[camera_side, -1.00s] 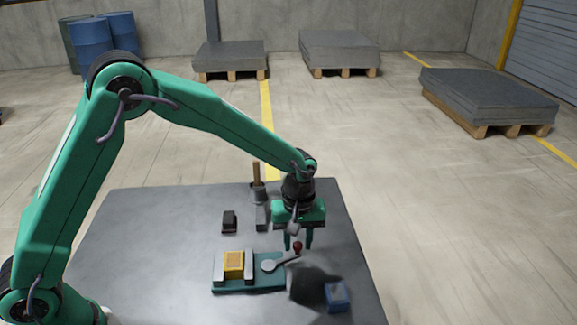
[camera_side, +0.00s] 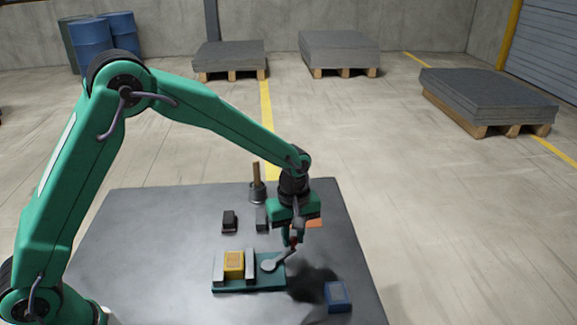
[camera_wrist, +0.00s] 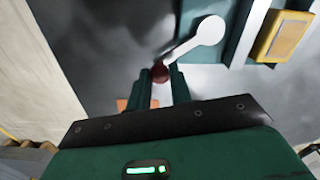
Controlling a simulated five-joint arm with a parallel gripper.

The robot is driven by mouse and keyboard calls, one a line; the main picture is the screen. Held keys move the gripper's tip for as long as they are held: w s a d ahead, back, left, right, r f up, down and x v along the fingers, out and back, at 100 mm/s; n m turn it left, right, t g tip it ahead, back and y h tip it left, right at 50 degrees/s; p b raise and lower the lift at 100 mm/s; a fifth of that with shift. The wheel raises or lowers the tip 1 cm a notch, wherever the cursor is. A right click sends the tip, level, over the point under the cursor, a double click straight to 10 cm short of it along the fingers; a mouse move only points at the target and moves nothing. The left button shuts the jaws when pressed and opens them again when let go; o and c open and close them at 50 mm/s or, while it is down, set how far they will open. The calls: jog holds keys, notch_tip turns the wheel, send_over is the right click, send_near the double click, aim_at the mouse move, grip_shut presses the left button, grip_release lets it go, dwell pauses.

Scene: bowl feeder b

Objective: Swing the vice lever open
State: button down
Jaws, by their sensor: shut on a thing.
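The vice has a teal base (camera_side: 232,288) with grey jaws and a yellow block (camera_side: 234,262) between them. Its pale lever (camera_side: 270,265) has a round hub at the base's right end. The lever slants up and right from the hub to a dark red knob. My gripper (camera_side: 293,240) is over the knob, shut on it. In the wrist view the red knob (camera_wrist: 160,72) sits between my two dark green fingertips, and the pale lever arm (camera_wrist: 190,42) runs up and right to the hub. In the side view my fingers mostly hide the knob.
A blue box (camera_side: 338,296) stands right of the vice, near the table edge. A small dark block (camera_side: 229,220), a grey block (camera_side: 261,218) and a holder with a brown handle (camera_side: 256,178) stand behind. An orange patch (camera_side: 314,222) shows beside my gripper. Left table is clear.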

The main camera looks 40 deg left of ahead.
jog(key=a+n, duration=0.1)
jog(key=n, duration=0.1)
jog(key=a+n, duration=0.1)
jog(key=shift+a+r+n, duration=0.1)
jog(key=shift+a+n, duration=0.2)
jog(key=shift+n, duration=0.1)
jog(key=a+n, duration=0.1)
jog(key=n, duration=0.1)
jog(key=shift+s+a+n, duration=0.2)
jog(key=shift+a+n, duration=0.1)
jog(key=shift+a, duration=0.05)
jog(key=shift+s+a+n, duration=0.45)
jog(key=shift+a+n, duration=0.15)
jog(key=shift+n, duration=0.55)
jog(key=shift+s+a+n, duration=0.4)
jog(key=shift+a+n, duration=0.15)
jog(key=shift+n, duration=0.6)
jog(key=c, duration=1.3)
grip_release()
jog(key=shift+o, duration=0.2)
notch_tip(320, 180, up, 8)
